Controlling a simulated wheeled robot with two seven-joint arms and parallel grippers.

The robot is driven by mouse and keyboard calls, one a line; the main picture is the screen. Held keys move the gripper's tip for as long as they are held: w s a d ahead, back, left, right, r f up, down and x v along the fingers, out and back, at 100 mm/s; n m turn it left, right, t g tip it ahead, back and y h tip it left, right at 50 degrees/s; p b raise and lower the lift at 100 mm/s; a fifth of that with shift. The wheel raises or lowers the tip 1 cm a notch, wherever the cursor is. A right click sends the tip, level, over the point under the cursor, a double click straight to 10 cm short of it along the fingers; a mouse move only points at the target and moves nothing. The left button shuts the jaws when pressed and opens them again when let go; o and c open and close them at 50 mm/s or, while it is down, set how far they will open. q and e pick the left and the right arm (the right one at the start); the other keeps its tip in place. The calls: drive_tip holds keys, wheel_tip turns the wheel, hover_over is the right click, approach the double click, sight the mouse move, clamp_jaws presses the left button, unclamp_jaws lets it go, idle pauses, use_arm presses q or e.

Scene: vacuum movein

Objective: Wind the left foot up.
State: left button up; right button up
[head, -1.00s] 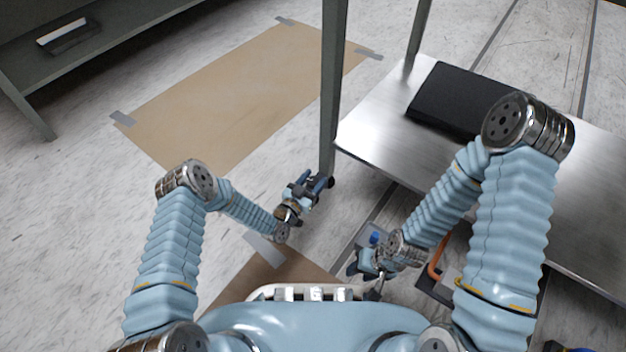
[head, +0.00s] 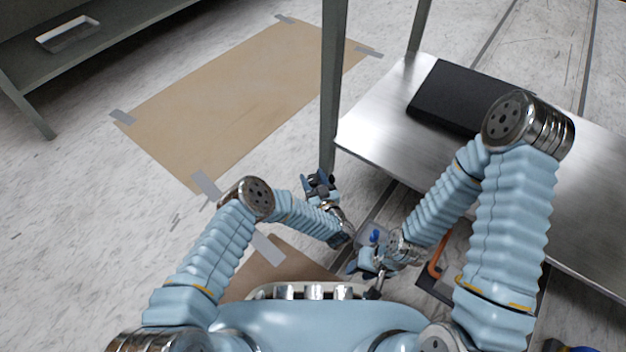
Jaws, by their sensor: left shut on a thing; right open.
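The grey table leg (head: 332,90) stands on the pale floor left of the metal shelf. Its lower end, with the left foot, is largely hidden by my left gripper (head: 319,184). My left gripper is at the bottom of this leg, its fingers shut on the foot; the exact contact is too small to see. My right gripper (head: 366,266) is open and holds nothing that I can see, low in front of my body and clear of the leg.
A black flat box (head: 460,97) lies on the metal shelf (head: 390,125). A small tray with a blue item (head: 375,236) and an orange-handled tool (head: 436,268) are near my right gripper. A taped brown sheet (head: 230,95) covers open floor. A metal tray (head: 68,34) sits on the left shelf.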

use_arm(q)
drive_tip(key=n+g+y, duration=0.2)
drive_tip(key=y, duration=0.1)
drive_tip(key=n+g+y, duration=0.2)
drive_tip(key=y, duration=0.1)
drive_tip(key=shift+n, duration=0.4)
drive_tip(key=o, duration=0.9)
drive_tip(key=shift+o, duration=0.2)
